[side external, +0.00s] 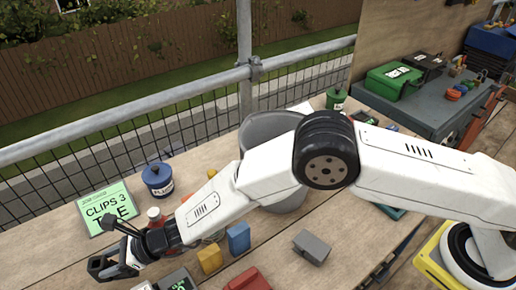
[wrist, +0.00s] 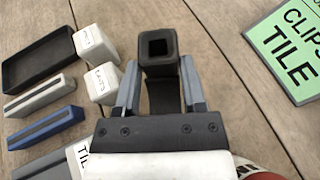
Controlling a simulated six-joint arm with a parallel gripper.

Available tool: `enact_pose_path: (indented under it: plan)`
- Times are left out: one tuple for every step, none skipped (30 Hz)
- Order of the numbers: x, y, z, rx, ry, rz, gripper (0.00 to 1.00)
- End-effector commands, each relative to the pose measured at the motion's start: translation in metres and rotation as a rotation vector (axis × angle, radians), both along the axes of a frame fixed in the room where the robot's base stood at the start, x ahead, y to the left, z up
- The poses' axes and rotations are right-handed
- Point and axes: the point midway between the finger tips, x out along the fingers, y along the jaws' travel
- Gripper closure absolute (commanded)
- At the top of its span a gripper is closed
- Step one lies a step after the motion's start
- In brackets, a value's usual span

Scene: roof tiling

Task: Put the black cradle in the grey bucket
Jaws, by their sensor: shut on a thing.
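The black cradle (wrist: 158,66), a dark piece with a square opening at its end, is between the fingers of my gripper (wrist: 160,85) in the wrist view. My gripper is shut on it. In the side view my gripper (side external: 120,264) is at the lower left, with the black cradle (side external: 101,267) at its tip, apart from the bucket. Its height over the bench is hard to tell. The grey bucket (side external: 262,128) stands on the bench at the middle of the side view. My arm passes in front of it and hides much of it, including most of its opening.
A green sign (side external: 108,208) and a blue lidded pot (side external: 157,179) are on the bench near my gripper. Yellow (side external: 210,259), blue (side external: 238,238) and grey (side external: 312,247) blocks lie in front of the bucket. The wrist view shows a black tray (wrist: 38,58) and white cubes (wrist: 102,84).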

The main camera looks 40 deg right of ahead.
Motion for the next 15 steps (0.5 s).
enact_pose_path:
  plan:
    - [0.0016,0.0014,-0.003,0.0,-0.001,0.0,1.0]
    - [0.0023,0.0022,-0.0038,0.001,-0.001,0.0,1.0]
    - [0.003,0.003,-0.0049,0.001,-0.001,0.001,1.0]
    - [0.0034,0.0033,-0.0054,0.001,0.0,0.001,1.0]
    - [0.0038,0.0037,-0.0058,0.001,0.0,0.001,1.0]
    - [0.004,0.004,-0.0062,0.001,0.0,0.001,1.0]
    - [0.0042,0.0041,-0.0063,0.001,0.0,0.001,1.0]
    - [0.0042,0.0042,-0.0064,0.001,0.0,0.001,1.0]
    - [0.0042,0.0042,-0.0064,0.001,0.0,0.001,1.0]
    - [0.0042,0.0042,-0.0064,0.001,0.0,0.001,1.0]
    - [0.0042,0.0042,-0.0065,0.001,0.0,0.001,1.0]
    - [0.0044,0.0043,-0.0069,0.001,0.0,0.001,1.0]
    - [0.0047,0.0045,-0.0075,0.001,0.0,0.001,1.0]
    - [0.005,0.0049,-0.0084,0.001,0.0,0.001,1.0]
    - [0.0056,0.0054,-0.01,0.0,0.0,0.0,1.0]
